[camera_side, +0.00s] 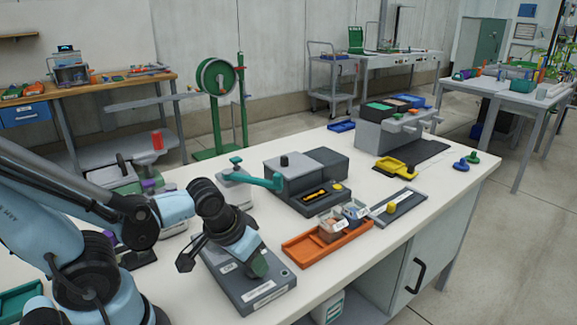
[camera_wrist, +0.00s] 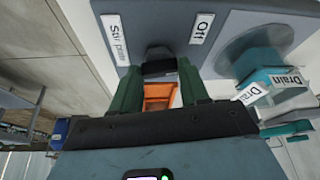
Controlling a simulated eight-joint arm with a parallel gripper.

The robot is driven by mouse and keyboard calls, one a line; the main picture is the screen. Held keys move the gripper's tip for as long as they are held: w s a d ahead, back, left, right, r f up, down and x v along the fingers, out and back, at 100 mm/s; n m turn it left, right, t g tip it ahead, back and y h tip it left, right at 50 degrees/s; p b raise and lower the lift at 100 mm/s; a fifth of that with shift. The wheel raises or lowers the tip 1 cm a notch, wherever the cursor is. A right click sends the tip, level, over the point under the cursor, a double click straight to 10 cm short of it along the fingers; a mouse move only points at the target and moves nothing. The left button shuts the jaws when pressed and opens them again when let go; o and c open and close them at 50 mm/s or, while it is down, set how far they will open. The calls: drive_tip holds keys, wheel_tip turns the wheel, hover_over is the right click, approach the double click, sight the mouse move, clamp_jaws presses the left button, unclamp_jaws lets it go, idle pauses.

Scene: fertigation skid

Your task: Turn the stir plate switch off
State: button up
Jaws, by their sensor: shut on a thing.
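The grey stir plate (camera_side: 245,290) sits near the front edge of the white bench. The dark switch (camera_wrist: 159,66) stands out from this face between my green fingertips. My gripper (camera_wrist: 158,84) is shut on the switch, one finger on each side. In the side view my gripper (camera_side: 258,266) is low over the plate and hides the switch. I cannot tell which position the switch is in.
An orange tray (camera_side: 299,249) with small labelled containers stands right of the plate. Teal parts with "Drain" labels (camera_wrist: 285,78) are close beside my gripper in the wrist view.

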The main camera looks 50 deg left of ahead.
drive_tip(key=n, duration=0.2)
drive_tip(key=n+y, duration=0.1)
drive_tip(key=n, duration=0.1)
drive_tip(key=n+g+y, duration=0.1)
drive_tip(key=n, duration=0.1)
drive_tip(key=shift+w+d, duration=0.1)
drive_tip(key=shift+d, duration=0.15)
drive_tip(key=shift+n, duration=0.3)
drive_tip(key=o, duration=1.1)
drive_tip(key=shift+c, duration=0.2)
drive_tip(key=shift+r, duration=0.1)
drive_tip(key=v, duration=1.2)
drive_tip(key=shift+w+d, duration=0.1)
drive_tip(key=shift+w, duration=0.05)
